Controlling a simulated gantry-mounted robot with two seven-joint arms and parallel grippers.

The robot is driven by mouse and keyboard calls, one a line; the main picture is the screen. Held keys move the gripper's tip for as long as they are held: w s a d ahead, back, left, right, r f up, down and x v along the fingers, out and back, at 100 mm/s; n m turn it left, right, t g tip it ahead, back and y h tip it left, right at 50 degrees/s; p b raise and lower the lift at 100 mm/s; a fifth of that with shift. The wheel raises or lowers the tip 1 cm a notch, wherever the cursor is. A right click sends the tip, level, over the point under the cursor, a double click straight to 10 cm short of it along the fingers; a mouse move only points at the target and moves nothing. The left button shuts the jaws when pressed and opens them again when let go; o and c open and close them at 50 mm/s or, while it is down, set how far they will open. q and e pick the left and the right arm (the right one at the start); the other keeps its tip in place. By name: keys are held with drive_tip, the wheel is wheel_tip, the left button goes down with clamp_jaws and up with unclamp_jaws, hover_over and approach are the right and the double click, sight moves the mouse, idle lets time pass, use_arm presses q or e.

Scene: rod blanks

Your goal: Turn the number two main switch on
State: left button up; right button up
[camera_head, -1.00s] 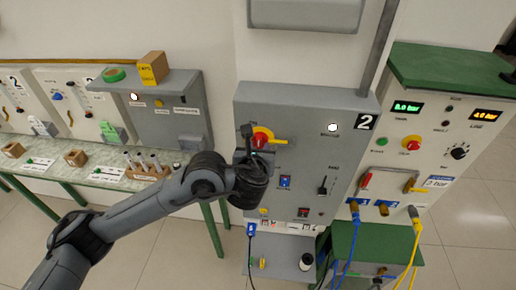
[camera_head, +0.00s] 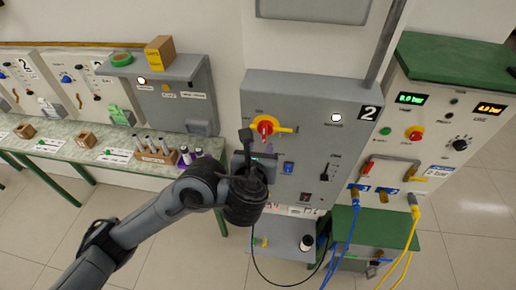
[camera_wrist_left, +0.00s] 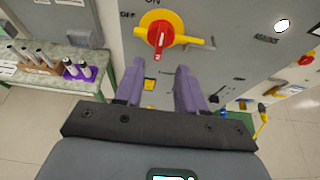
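The number two main switch (camera_head: 265,128) is a red knob on a yellow disc on the grey panel marked 2 (camera_head: 318,105). In the left wrist view, the switch (camera_wrist_left: 160,33) sits top centre, with "ON" printed above and an OFF label at its left. A bar reaches sideways to the right from the knob. My left gripper (camera_head: 258,150) is just below and left of the switch in the head view. In the wrist view its two fingers (camera_wrist_left: 158,85) are spread with nothing between them, pointing up toward the switch, apart from it. My right gripper is not in view.
A white lamp (camera_head: 336,117) glows on the panel. A blue switch (camera_head: 288,168) and a black lever (camera_head: 324,176) sit lower on it. Blue and yellow hoses (camera_head: 408,240) hang at the right. A bench (camera_head: 55,148) with bottles and blocks stands left.

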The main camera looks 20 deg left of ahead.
use_arm(q)
drive_tip(key=shift+v, duration=1.3)
